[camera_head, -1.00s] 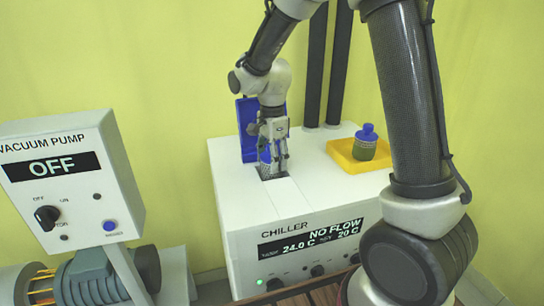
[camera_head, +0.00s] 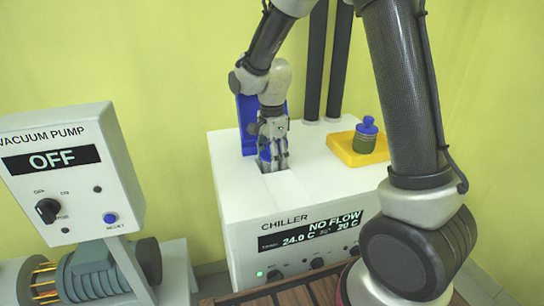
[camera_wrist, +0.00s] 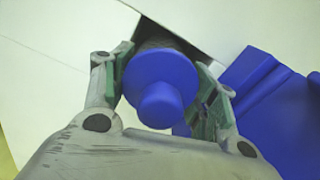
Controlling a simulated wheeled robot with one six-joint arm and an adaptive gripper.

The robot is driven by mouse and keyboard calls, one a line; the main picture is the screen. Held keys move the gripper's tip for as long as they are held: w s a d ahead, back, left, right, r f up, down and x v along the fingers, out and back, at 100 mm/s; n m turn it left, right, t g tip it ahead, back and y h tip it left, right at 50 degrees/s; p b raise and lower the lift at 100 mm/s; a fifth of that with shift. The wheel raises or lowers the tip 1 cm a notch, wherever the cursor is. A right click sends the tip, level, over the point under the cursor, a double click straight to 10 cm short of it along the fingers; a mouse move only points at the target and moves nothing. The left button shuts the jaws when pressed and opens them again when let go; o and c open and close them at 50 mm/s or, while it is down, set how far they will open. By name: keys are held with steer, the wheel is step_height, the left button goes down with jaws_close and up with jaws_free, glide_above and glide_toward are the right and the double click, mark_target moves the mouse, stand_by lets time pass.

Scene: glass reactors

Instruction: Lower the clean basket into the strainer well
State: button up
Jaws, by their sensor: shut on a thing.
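My gripper (camera_head: 272,160) is shut on a basket with a round blue top and knob (camera_wrist: 163,85). In the wrist view the basket sits between the two green-padded fingers. Its lower part is mostly hidden, with a little dark body showing beyond the blue top. The gripper points down at the strainer well (camera_wrist: 205,35), a dark opening in the top of the white chiller (camera_head: 310,190). The fingers are at the opening in the head view. How deep the basket sits cannot be told.
A blue upright panel (camera_head: 246,125) stands just behind the well and shows close on the right in the wrist view. A yellow tray (camera_head: 345,158) holds another blue-topped basket (camera_head: 366,138). A vacuum pump panel (camera_head: 70,175) reads OFF at left.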

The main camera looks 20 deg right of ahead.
steer(key=shift+s+f, duration=0.15)
steer(key=shift+f, duration=0.15)
steer(key=shift+s+f, duration=0.15)
steer(key=shift+f, duration=0.3)
steer(key=c, duration=0.4)
steer(key=shift+o, duration=1.1)
steer(key=shift+f, duration=0.5)
steer(key=c, duration=0.4)
steer(key=shift+f, duration=0.15)
jaws_close()
steer(key=shift+s+f, duration=0.25)
steer(key=shift+s, duration=0.05)
steer(key=o, duration=2.1)
jaws_free()
steer(key=shift+r, duration=0.1)
steer(key=shift+o, duration=0.2)
steer(key=shift+w+a+r, duration=0.1)
